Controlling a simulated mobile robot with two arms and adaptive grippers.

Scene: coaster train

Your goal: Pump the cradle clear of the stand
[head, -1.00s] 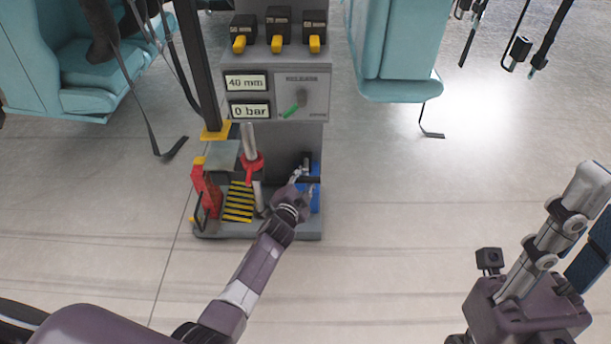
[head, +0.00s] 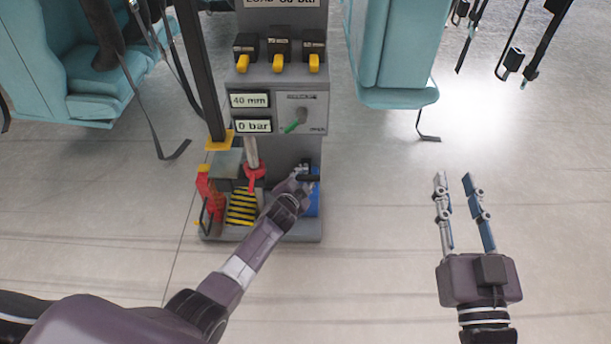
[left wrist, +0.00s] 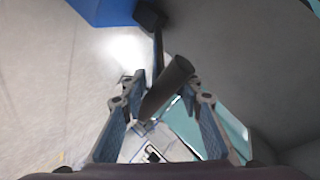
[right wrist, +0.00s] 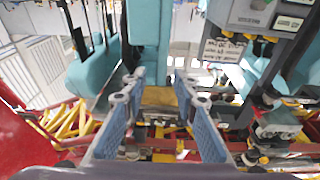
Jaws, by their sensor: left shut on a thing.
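The grey lift column (head: 280,150) carries displays reading 40 mm (head: 249,100) and 0 bar (head: 252,126), beside a release dial (head: 301,115) with a green pointer. A red collar (head: 253,177) sits around a rod above a striped plate (head: 241,208). A red stand (head: 211,200) is at its left; which part is the cradle is unclear. My left gripper (head: 303,184) is shut on the black pump handle (left wrist: 167,87), by the blue pump body (head: 314,198); its fingertips are partly hidden in the head view. My right gripper (head: 455,180) is open and empty.
Three yellow-tipped levers (head: 279,63) sit above the displays. Teal seats (head: 395,60) hang at the right of the column and others (head: 85,75) at the left, with dangling straps. The floor (head: 375,220) between my right gripper and the column is clear.

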